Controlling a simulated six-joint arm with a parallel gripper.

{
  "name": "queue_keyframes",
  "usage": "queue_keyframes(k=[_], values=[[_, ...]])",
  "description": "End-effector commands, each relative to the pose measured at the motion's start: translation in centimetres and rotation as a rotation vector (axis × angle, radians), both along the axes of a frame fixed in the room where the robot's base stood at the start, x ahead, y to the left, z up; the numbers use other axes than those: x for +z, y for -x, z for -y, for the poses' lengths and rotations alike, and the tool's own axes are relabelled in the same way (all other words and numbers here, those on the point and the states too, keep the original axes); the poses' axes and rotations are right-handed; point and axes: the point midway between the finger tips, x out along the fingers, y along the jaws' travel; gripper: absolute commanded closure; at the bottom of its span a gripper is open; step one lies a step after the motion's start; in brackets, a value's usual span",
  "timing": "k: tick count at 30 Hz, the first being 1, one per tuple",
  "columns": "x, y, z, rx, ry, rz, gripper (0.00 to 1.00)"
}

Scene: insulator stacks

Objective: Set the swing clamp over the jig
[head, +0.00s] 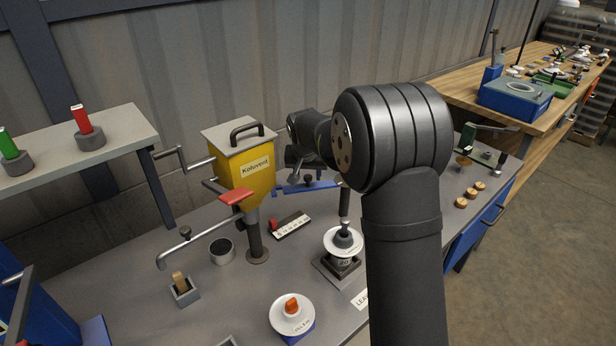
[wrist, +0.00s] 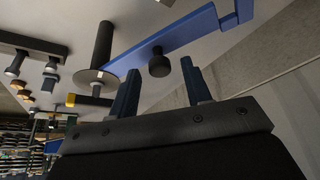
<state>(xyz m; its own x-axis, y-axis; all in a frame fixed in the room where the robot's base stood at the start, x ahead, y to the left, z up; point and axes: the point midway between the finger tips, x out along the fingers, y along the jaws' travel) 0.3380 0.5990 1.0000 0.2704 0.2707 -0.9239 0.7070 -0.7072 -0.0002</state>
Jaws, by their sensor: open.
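The swing clamp is a blue bar (head: 318,186) with a black knob (head: 308,178), behind the jig and off to its left. In the wrist view the blue bar (wrist: 185,38) crosses above my gripper (wrist: 160,68), and the black knob (wrist: 158,65) shows between the two open fingers. Contact with the knob cannot be told. The jig (head: 325,268) is a dark square base bearing a white-disc insulator stack (head: 343,240) with a grey top. The clamp bar is not over this stack. My arm hides part of the area to the right.
A yellow Koluvent hopper (head: 233,180) with a red lever stands left of the clamp. A labelled strip (head: 290,225) lies before it. A white disc with an orange knob (head: 292,312) is at the front. Several wooden round pieces (head: 470,195) lie on the right.

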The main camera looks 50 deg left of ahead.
Motion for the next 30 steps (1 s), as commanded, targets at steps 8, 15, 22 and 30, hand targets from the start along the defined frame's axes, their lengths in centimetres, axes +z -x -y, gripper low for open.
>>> queue_keyframes(k=[8, 15, 22, 30], values=[[-1.9, -0.5, -0.5, 0.000, 0.000, 0.000, 0.56], [-1.9, -0.5, -0.5, 0.000, 0.000, 0.000, 0.56], [-1.9, -0.6, -0.5, 0.000, 0.000, 0.000, 0.99], [-1.8, -0.5, -0.4, 0.006, 0.000, 0.000, 1.00]])
